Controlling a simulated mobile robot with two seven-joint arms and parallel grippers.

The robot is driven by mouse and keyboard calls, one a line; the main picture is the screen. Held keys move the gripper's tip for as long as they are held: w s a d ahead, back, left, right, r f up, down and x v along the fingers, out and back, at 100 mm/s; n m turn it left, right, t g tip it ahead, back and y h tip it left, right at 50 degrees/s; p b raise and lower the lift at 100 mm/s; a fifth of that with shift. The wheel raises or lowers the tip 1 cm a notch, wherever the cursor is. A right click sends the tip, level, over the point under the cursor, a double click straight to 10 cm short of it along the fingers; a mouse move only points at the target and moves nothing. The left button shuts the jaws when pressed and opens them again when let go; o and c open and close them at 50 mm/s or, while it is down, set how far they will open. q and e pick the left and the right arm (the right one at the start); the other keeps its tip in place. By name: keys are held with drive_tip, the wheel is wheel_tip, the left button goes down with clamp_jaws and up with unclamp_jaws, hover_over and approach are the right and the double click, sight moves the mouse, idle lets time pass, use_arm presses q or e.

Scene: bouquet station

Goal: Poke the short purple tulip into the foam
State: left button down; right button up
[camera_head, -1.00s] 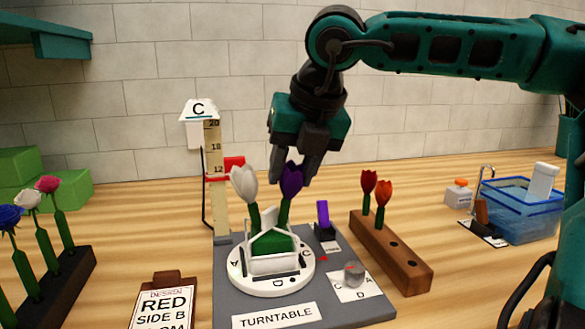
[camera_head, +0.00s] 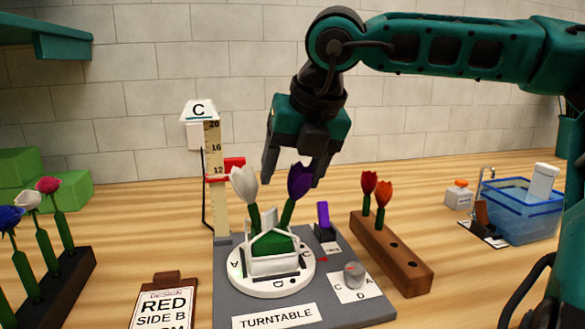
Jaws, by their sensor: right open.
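The purple tulip (camera_head: 300,181) stands in the green foam (camera_head: 271,243) on the white turntable (camera_head: 270,286), its stem leaning to the right. A white tulip (camera_head: 244,184) stands in the foam to its left. My right gripper (camera_head: 294,176) is just above and around the purple tulip's head, fingers spread apart. Its right finger is close to the bloom; I cannot tell whether they touch. The lower stem is partly hidden by the white frame around the foam. My left gripper is not in view.
A ruler post (camera_head: 216,180) with a red slider stands behind left of the turntable. A brown block (camera_head: 395,250) with red and orange tulips is at right. A rose rack (camera_head: 50,285) is at left, a blue bin (camera_head: 522,215) far right.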

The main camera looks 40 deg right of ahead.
idle(0.4)
drive_tip(key=shift+p+v, duration=1.35)
drive_tip(key=shift+v, duration=1.9)
drive_tip(key=shift+o, duration=0.3)
drive_tip(key=o, duration=0.5)
